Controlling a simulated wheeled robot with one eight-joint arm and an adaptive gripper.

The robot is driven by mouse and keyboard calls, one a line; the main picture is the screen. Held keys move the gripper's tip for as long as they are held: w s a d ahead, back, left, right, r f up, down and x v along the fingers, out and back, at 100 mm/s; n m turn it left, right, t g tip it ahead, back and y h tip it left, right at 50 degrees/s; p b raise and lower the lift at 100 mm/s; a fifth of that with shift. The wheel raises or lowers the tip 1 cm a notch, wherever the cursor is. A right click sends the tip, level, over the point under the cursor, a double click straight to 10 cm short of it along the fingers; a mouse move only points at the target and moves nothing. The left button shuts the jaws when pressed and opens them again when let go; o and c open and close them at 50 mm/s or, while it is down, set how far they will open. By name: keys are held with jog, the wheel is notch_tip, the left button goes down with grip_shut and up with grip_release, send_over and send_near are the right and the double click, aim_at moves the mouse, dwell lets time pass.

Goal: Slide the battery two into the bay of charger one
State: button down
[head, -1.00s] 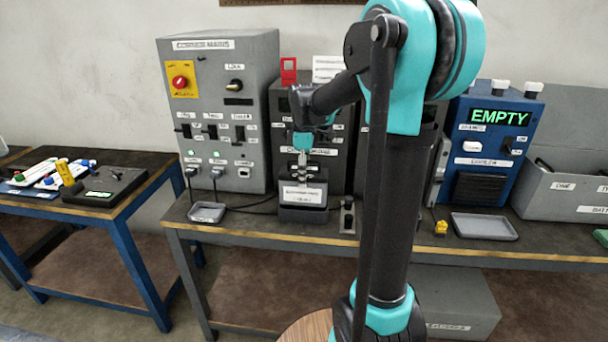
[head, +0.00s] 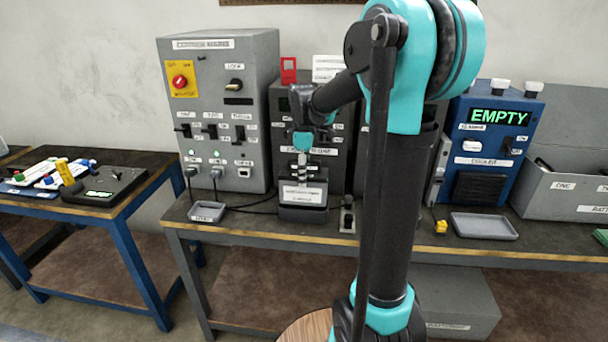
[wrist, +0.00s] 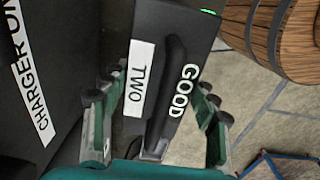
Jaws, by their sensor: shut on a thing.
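My gripper (wrist: 155,105) is shut on the handle of battery two (wrist: 188,25), a dark block marked TWO and GOOD. A small green light shows at the block's edge. Charger one (wrist: 28,75) is the dark face with its name label at the left of the wrist view. In the head view, battery two (head: 301,194) is upright with a white label, low at the front of the dark charger (head: 288,115), below my gripper (head: 302,158). I cannot tell how far it sits in the bay; the bay opening is hidden.
A grey control cabinet (head: 220,90) with cables stands left of the charger. A blue unit reading EMPTY (head: 488,145) and a grey bin (head: 565,190) stand right. A wooden barrel (wrist: 275,35) shows in the wrist view.

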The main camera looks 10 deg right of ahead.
aim_at(315, 186)
jog(key=shift+f, duration=3.05)
dwell(0.6)
jog(key=shift+c, duration=1.9)
grip_release()
notch_tip(315, 186, up, 12)
jog(key=shift+r, duration=0.1)
jog(key=s+f+m+t, duration=0.1)
jog(key=f+m, duration=0.1)
jog(key=s+d+f+m+t, duration=0.1)
jog(key=s+f+m, duration=0.1)
jog(key=f+m, duration=0.1)
jog(key=s+d+f+m+t, duration=0.1)
jog(key=f+m+t, duration=0.1)
jog(key=f+m, duration=0.1)
jog(key=shift+s+d, duration=0.2)
jog(key=shift+s, duration=0.05)
jog(key=s+f+m, duration=0.3)
jog(key=s+f, duration=0.3)
jog(key=s, duration=0.2)
jog(key=s+d+f+m, duration=0.1)
jog(key=s+f+m, duration=0.2)
jog(key=s, duration=0.6)
notch_tip(315, 186, down, 3)
jog(key=shift+s+d+r, duration=0.15)
jog(key=shift+s+d, duration=0.1)
